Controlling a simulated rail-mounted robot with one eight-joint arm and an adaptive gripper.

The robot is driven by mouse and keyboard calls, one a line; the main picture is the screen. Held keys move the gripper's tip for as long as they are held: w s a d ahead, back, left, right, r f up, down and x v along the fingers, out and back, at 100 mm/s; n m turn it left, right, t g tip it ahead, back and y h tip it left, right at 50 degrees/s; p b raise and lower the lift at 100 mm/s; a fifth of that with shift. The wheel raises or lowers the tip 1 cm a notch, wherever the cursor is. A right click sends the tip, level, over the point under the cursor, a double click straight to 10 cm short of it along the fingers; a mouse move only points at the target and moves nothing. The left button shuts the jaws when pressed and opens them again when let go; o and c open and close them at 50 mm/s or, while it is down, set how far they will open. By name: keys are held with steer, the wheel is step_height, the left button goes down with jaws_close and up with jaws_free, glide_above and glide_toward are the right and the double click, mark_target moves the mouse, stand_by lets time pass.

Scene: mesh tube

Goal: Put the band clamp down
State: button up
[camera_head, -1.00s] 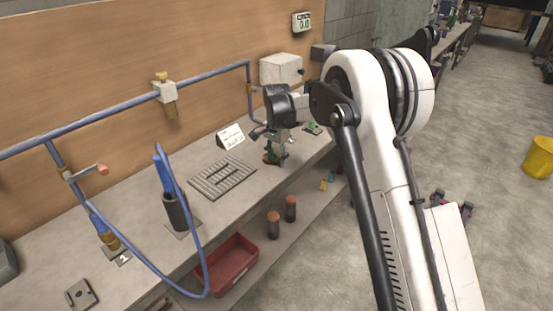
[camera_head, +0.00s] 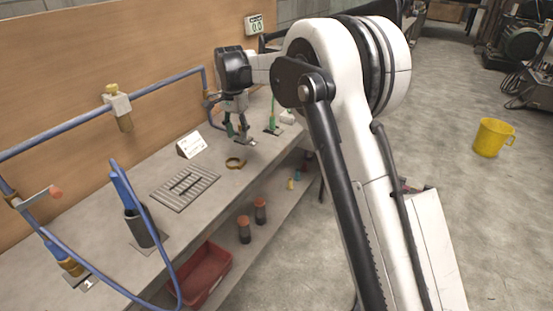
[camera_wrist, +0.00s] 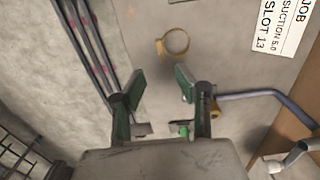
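The band clamp (camera_head: 235,162) is a brass-coloured ring lying on the grey bench top, beyond the slotted grey plate. It also shows in the wrist view (camera_wrist: 173,44) as a ring with a small lug on its left side. My gripper (camera_head: 240,138) is above the bench, up and slightly right of the clamp, and apart from it. In the wrist view my gripper's two green-padded fingers (camera_wrist: 158,84) are spread wide with nothing between them. The clamp lies ahead of the fingertips.
A white card (camera_head: 191,145) stands behind the slotted plate (camera_head: 185,187). A dark holder with blue tools (camera_head: 139,228) stands left. A small green-topped item (camera_head: 273,124) stands right of my gripper. Blue pipe runs along the wall. A red bin (camera_head: 205,275) sits below the bench.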

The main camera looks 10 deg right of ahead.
steer(key=s+d+r+n+t, duration=0.2)
steer(key=s+d+r, duration=0.5)
steer(key=s, duration=0.3)
steer(key=s+d+r+n+t, duration=0.2)
steer(key=s+d+r, duration=0.5)
steer(key=s, duration=0.3)
steer(key=s+d+f+n+t, duration=0.1)
steer(key=s+d+f, duration=0.1)
steer(key=s, duration=0.5)
steer(key=s+d+f+n+t, duration=0.1)
steer(key=s+d+f, duration=0.2)
steer(key=s, duration=0.5)
steer(key=s+d+f+n+t, duration=0.1)
steer(key=s+d+f, duration=0.1)
steer(key=s, duration=0.6)
steer(key=shift+s+d+f+n, duration=0.25)
steer(key=shift+d+f+n, duration=0.05)
steer(key=shift+d, duration=0.3)
